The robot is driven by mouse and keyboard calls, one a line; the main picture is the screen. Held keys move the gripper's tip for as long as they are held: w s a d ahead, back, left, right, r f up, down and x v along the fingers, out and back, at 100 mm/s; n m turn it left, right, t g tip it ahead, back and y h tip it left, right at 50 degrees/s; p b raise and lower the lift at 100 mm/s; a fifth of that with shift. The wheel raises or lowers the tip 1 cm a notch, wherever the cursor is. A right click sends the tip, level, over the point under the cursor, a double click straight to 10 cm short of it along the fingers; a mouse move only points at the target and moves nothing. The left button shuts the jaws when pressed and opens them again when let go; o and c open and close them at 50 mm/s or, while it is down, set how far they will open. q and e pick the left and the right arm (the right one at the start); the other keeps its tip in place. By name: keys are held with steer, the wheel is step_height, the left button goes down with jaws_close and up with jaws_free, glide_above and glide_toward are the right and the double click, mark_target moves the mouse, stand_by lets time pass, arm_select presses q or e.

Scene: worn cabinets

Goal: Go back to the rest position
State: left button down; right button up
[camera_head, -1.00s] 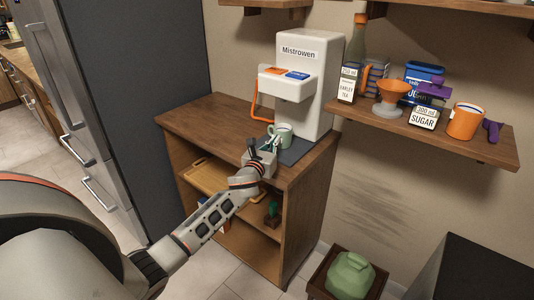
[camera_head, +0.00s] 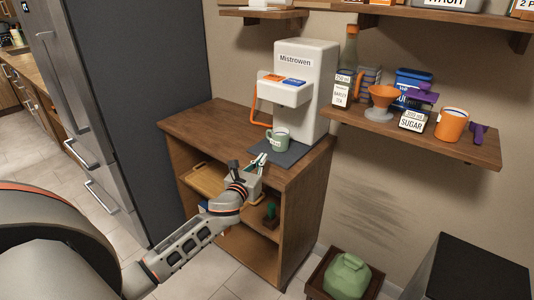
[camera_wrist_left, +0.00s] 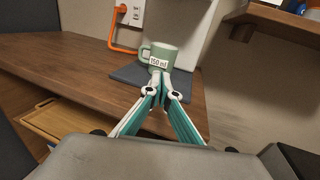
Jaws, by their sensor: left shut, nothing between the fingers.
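My left gripper (camera_head: 256,163) is shut and empty, in front of the wooden cabinet's top edge. In the left wrist view its two fingers (camera_wrist_left: 160,88) meet at the tips, with the green mug behind them. The green mug (camera_head: 280,138) stands upright on a dark mat (camera_head: 290,154) under the white Mistrowen machine (camera_head: 316,90). In the left wrist view the mug (camera_wrist_left: 162,52) carries a "150 ml" label, and the fingertips appear apart from it. My right gripper is in neither view.
The wooden cabinet (camera_head: 195,122) has open shelves with a wooden tray (camera_head: 204,180). A wall shelf (camera_head: 470,148) holds a bottle, an orange funnel, a sugar box and an orange cup. A grey fridge (camera_head: 150,100) stands left. A green container (camera_head: 347,277) sits in a box on the floor.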

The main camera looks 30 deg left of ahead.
arm_select(q)
steer(key=shift+s+d, duration=0.2)
steer(key=shift+s, duration=0.6)
steer(key=shift+s+d, duration=0.15)
steer(key=shift+s, duration=0.65)
steer(key=s+d+f+n+g+h, duration=0.3)
steer(key=s+d+f+n, duration=0.9)
steer(key=s+f+n, duration=0.1)
steer(key=s+d+f+n+g+h, duration=0.3)
steer(key=s+d+f+n, duration=0.9)
steer(key=s+n, duration=0.4)
steer(key=shift+s+f+n+g, duration=0.3)
steer(key=shift+s+f+g, duration=0.1)
steer(key=shift+s, duration=0.35)
steer(key=shift+a, duration=0.1)
